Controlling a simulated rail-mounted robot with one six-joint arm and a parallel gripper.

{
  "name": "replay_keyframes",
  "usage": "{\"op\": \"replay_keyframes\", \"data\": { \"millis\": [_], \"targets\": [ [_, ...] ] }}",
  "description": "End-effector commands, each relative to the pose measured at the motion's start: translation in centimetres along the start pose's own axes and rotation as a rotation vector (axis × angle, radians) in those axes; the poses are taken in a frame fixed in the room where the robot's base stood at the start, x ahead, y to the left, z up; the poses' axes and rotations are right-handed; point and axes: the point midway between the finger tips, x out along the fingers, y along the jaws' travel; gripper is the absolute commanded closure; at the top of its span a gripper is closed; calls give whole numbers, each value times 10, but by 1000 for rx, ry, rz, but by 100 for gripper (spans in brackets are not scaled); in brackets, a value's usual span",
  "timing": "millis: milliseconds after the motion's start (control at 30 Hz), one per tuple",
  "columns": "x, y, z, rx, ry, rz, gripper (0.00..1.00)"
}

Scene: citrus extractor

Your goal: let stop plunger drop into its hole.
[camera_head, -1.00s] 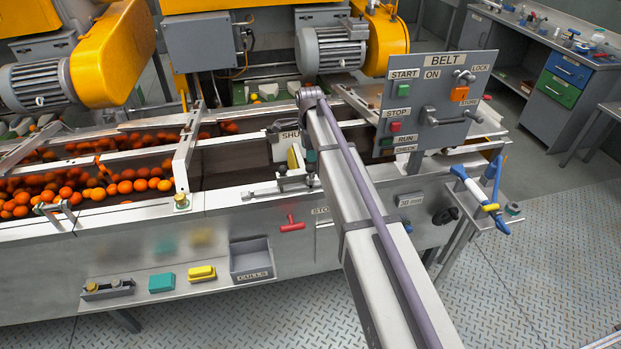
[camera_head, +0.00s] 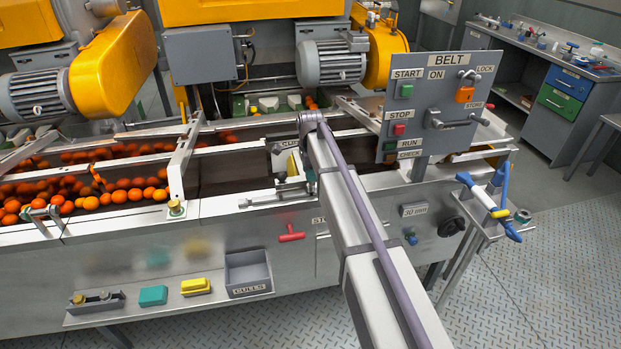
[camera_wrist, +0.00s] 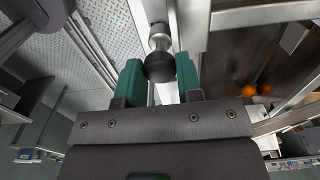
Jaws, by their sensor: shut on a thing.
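The stop plunger shows in the wrist view as a round black knob (camera_wrist: 159,68) with a silver metal collar (camera_wrist: 159,36) beyond it. My gripper (camera_wrist: 159,78) has its two green fingers on either side of the knob and is shut on it. The collar is seen against a pale metal strip of the machine. The hole is hidden, and I cannot tell whether the plunger's tip is in it. In the head view my arm covers most of the gripper and the plunger, beside the front rail of the conveyor (camera_head: 225,205).
The BELT panel (camera_head: 437,105) stands to the right of my arm, with an orange padlock (camera_head: 464,94). A red T-handle (camera_head: 291,236) is on the machine front. Oranges (camera_head: 100,195) fill the left of the conveyor. A CULLS bin (camera_head: 248,272) sits below left.

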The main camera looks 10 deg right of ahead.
Motion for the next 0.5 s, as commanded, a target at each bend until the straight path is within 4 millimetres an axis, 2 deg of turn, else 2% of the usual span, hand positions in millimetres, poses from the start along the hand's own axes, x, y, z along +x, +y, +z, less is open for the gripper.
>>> {"op": "replay_keyframes", "data": {
  "millis": [33,133,500],
  "targets": [
    [0,0,0,0,0,0,76],
    [0,0,0,0,0,0,85],
    [7,0,0,0,0,0,86]
  ]
}}
